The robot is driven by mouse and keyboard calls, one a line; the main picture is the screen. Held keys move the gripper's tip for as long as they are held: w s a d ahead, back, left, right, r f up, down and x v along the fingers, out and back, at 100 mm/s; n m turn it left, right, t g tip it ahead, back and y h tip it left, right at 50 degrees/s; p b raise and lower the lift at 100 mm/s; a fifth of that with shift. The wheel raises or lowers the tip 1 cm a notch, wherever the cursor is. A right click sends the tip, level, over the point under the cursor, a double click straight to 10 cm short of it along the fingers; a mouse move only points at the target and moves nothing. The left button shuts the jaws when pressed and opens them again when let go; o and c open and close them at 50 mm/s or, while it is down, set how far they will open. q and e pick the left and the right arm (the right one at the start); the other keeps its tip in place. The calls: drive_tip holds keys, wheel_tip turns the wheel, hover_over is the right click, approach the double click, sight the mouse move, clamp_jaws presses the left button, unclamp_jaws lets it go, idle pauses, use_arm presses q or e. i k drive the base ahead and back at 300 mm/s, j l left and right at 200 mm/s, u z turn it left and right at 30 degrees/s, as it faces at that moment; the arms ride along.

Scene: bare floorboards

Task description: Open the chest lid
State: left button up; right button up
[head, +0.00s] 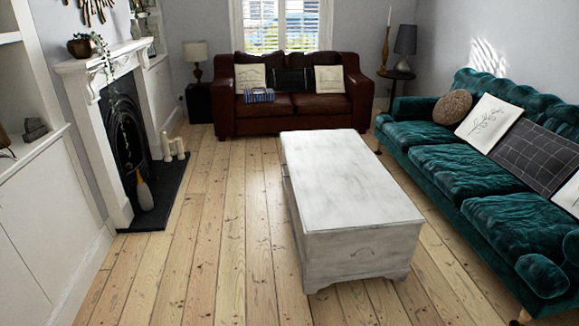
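A whitewashed wooden chest (350,257) stands on the floorboards right of the middle in the head view, its long side running away from me. Its flat lid (340,180) lies down on the body and looks shut. Neither of my grippers shows in the head view.
A green velvet sofa (450,175) stands along the right, with a narrow floor gap beside the chest. A brown leather sofa (292,125) stands behind it. A fireplace (118,130) with a dark hearth (165,195) is at left. Floorboards (215,240) left of the chest are clear.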

sight(339, 185)
drive_tip(key=i+j+z, duration=0.1)
drive_tip(key=i+j, duration=0.45)
drive_tip(key=i, duration=0.2)
drive_tip(key=i+j+z, duration=0.1)
drive_tip(key=i+j, duration=0.5)
drive_tip(key=i+l+z, duration=0.4)
drive_tip(key=i+z, duration=0.15)
drive_tip(key=i, duration=0.25)
drive_tip(key=i+z, duration=0.3)
drive_tip(key=i, duration=0.15)
